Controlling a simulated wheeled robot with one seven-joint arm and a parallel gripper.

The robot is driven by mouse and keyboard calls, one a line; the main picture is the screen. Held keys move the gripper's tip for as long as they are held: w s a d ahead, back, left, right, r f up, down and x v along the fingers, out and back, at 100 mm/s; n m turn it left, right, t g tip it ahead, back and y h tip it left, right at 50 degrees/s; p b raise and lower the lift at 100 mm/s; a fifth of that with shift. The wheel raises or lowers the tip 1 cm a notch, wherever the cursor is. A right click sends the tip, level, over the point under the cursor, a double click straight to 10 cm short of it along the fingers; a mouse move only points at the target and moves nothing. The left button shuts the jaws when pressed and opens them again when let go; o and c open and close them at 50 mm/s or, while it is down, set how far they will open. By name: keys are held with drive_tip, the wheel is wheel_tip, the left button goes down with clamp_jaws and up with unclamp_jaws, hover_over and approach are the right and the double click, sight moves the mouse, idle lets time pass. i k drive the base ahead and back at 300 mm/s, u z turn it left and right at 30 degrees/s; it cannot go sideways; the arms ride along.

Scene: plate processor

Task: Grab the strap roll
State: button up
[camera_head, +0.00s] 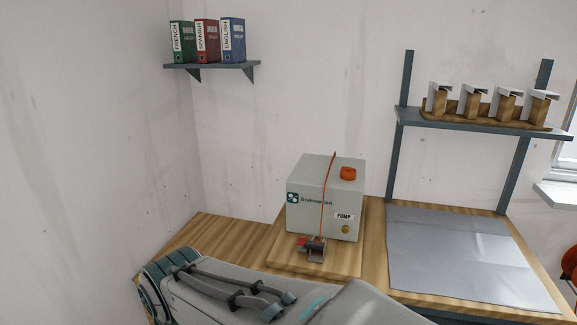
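I cannot tell for certain which thing is the strap roll. A round orange-red thing (571,256) is cut off at the right edge, beyond the workbench. A thin orange strap (328,190) runs from above the white pump box (312,187) down its front to a small red and dark metal device (312,246) at its foot. My arm crosses the bottom of the view, in front of the bench. My gripper is not in view.
The wooden bench (205,235) carries a grey mat (460,255), which is clear. Above it, a dark metal shelf (485,124) holds several white and brown brackets (470,103). A wall shelf (210,66) at the upper left holds three binders (207,40).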

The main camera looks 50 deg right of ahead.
sight(349, 173)
drive_tip(key=z, duration=0.65)
drive_tip(key=i, duration=0.8)
drive_tip(key=z, duration=0.9)
